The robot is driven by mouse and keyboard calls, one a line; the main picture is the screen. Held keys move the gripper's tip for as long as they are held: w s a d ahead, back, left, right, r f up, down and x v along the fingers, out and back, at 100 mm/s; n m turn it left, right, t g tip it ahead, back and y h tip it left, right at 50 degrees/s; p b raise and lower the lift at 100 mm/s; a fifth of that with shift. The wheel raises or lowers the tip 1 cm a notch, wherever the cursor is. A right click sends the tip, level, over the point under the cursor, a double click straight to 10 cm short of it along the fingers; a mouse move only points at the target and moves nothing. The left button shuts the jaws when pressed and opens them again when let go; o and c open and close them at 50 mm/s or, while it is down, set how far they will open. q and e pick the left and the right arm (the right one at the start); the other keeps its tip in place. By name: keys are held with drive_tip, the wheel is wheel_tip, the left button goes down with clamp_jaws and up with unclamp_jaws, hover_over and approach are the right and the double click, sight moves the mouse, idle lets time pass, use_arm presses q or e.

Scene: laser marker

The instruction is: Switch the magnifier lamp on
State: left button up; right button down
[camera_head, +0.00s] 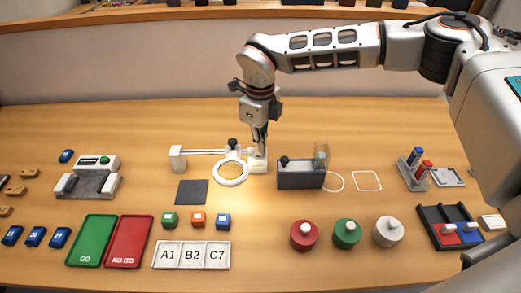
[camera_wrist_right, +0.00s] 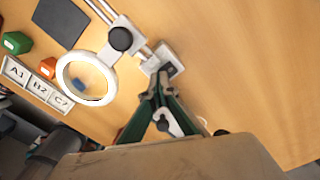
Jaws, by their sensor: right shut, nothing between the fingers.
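The magnifier lamp has a white ring (camera_head: 230,173) with a dark knob, on a white arm that runs left to a white block. The ring also shows in the wrist view (camera_wrist_right: 62,78). A small white box (camera_head: 258,166) stands just right of the ring; it shows in the wrist view too (camera_wrist_right: 173,66), with a dark detail on top. My right gripper (camera_head: 260,147) points down over this box, shut and empty. In the wrist view its fingertips (camera_wrist_right: 157,80) are at the box's near edge; I cannot tell whether they touch. My left gripper is out of view.
A dark grey holder (camera_head: 301,179) stands close right of the box. A dark pad (camera_head: 191,192) lies left of the ring. Coloured blocks, a labelled tray (camera_head: 191,255) and round knobbed pieces (camera_head: 347,234) are nearer the front. The table behind the lamp is clear.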

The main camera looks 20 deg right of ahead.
drive_tip(key=shift+r+p, duration=1.55)
drive_tip(key=shift+r, duration=0.85)
drive_tip(key=shift+r+p, duration=0.45)
drive_tip(key=shift+r, duration=0.55)
